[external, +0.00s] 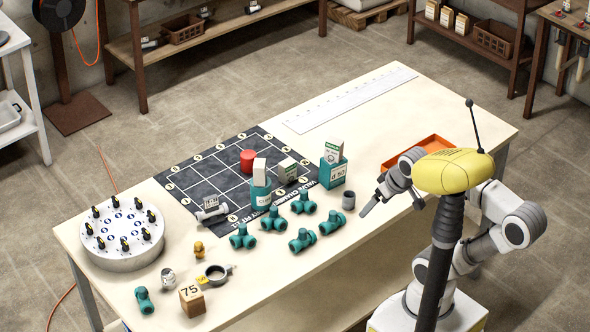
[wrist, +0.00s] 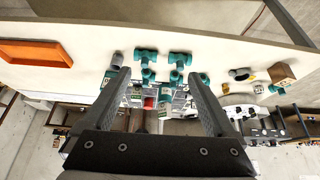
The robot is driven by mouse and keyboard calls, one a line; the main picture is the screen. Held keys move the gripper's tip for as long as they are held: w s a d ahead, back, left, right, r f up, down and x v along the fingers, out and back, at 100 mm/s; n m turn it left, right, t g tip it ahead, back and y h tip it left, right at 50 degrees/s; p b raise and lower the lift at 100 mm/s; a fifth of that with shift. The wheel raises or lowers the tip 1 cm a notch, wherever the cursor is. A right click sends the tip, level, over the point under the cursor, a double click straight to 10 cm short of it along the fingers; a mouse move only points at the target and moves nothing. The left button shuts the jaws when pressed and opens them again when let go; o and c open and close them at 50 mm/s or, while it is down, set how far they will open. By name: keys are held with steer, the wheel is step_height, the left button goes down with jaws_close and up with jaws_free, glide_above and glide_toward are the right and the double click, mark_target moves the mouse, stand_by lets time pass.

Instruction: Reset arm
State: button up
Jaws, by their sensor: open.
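My gripper (external: 371,205) is above the right half of the table (external: 440,115), to the right of a small grey cylinder (external: 348,200). In the wrist view my gripper (wrist: 158,73) has its two fingers spread wide, with nothing held between them. Teal pipe fittings (external: 303,240) lie on the table to its left; several also show past the fingers in the wrist view (wrist: 146,57). My arm is folded beside the table's right front side and hides part of an orange tray (external: 428,142).
A dark grid mat (external: 205,165) carries a red cylinder (external: 248,160) and labelled blocks. A teal box (external: 332,172) stands at its right corner. A round grey station (external: 122,240) with black knobs is at far left. A white ruled strip (external: 350,97) lies at the back.

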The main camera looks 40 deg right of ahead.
steer(key=shift+w, duration=0.1)
step_height(320, 180, up, 11)
steer(key=p, duration=1.1)
